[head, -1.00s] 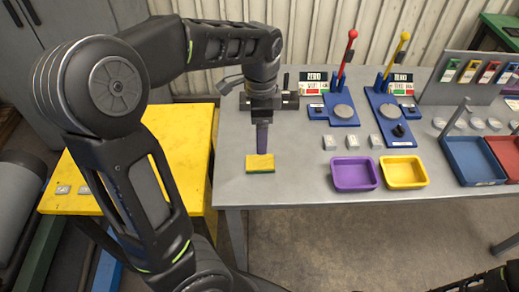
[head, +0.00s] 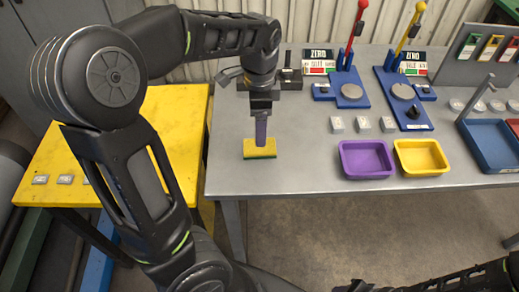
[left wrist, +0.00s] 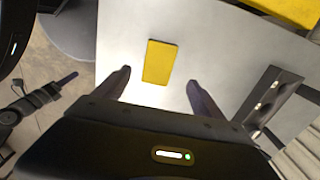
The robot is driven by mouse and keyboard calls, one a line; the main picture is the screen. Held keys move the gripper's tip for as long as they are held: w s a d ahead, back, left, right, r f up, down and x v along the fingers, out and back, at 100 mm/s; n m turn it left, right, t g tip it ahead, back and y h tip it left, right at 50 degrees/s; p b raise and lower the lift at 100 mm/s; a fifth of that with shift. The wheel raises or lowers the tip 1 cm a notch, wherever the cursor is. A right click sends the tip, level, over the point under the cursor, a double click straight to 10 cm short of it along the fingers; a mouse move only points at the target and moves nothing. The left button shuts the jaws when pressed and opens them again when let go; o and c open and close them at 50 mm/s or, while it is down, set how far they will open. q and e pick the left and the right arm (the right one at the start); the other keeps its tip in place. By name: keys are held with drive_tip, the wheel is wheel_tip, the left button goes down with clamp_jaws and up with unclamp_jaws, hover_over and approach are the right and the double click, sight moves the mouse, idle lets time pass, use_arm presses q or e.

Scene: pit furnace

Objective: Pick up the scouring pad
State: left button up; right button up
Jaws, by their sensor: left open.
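The scouring pad (head: 260,150) is a yellow block with a green underside. It lies flat near the front left of the grey table. In the left wrist view the pad (left wrist: 160,61) shows its yellow top, lying beyond and between the two fingertips. My left gripper (head: 261,138) points down just above or behind the pad in the head view. Its fingers (left wrist: 158,85) are open in the left wrist view, one on each side, with nothing between them. I cannot tell the exact height gap. My right gripper is not clearly in view; only dark arm parts show at bottom right.
A purple tray (head: 366,173) and a yellow tray (head: 421,168) stand right of the pad. Several small pale blocks (head: 362,124) and two blue lever stands (head: 345,93) lie behind them. A yellow table (head: 165,120) stands at left. The grey table (head: 295,170) is bare beside the pad.

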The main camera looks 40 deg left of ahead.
use_arm(q)
drive_tip(key=shift+f, duration=1.3)
drive_tip(key=shift+s+d+f+p, duration=0.1)
drive_tip(key=shift+f+p, duration=0.05)
drive_tip(key=shift+f, duration=1.2)
drive_tip(key=shift+s+f+p, duration=0.1)
drive_tip(key=shift+f+p, duration=0.05)
drive_tip(key=shift+f, duration=1.15)
drive_tip(key=c, duration=1.4)
drive_tip(key=shift+w+r, duration=0.1)
drive_tip(key=shift+r, duration=0.05)
drive_tip(key=shift+c, duration=0.2)
wheel_tip(320, 180, up, 10)
